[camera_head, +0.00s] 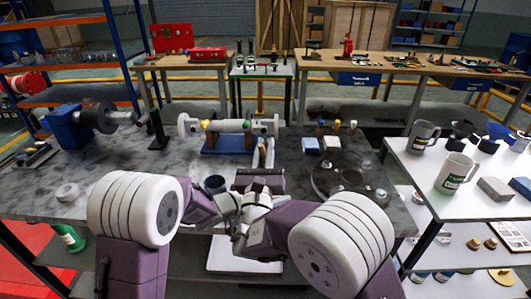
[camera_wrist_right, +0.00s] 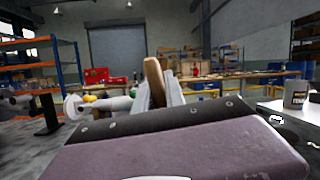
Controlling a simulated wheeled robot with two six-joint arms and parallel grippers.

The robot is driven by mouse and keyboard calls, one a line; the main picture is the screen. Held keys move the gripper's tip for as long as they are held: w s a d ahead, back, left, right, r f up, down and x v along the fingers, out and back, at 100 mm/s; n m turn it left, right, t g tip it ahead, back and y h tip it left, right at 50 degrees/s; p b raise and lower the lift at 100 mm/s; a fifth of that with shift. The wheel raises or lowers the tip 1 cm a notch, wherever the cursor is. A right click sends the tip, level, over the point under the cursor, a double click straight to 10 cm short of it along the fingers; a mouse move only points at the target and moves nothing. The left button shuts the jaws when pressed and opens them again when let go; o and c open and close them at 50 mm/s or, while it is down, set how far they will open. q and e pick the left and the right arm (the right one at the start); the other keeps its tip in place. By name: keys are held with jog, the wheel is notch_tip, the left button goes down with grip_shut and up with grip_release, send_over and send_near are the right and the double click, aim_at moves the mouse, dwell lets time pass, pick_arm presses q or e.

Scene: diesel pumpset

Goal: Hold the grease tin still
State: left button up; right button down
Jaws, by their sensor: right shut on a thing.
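A small dark blue-grey round tin (camera_head: 215,184), which looks like the grease tin, stands on the grey bench in front of my left arm. Its lower part is hidden behind my left wrist. My left gripper (camera_head: 226,197) is close to the tin, but its fingers are hidden by arm parts. My right gripper (camera_head: 263,155) points away over the bench, to the right of the tin. In the right wrist view its two pale fingers (camera_wrist_right: 168,92) are shut on a brown wooden handle (camera_wrist_right: 154,80), which stands up between them.
A horizontal shaft assembly (camera_head: 228,126) on a blue stand lies behind the grippers. A white side table (camera_head: 480,205) carries mugs.

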jog(key=shift+r, duration=2.65)
jog(key=shift+f, duration=2.95)
jog(key=shift+f, duration=0.7)
notch_tip(320, 180, up, 7)
jog(key=shift+r, duration=0.2)
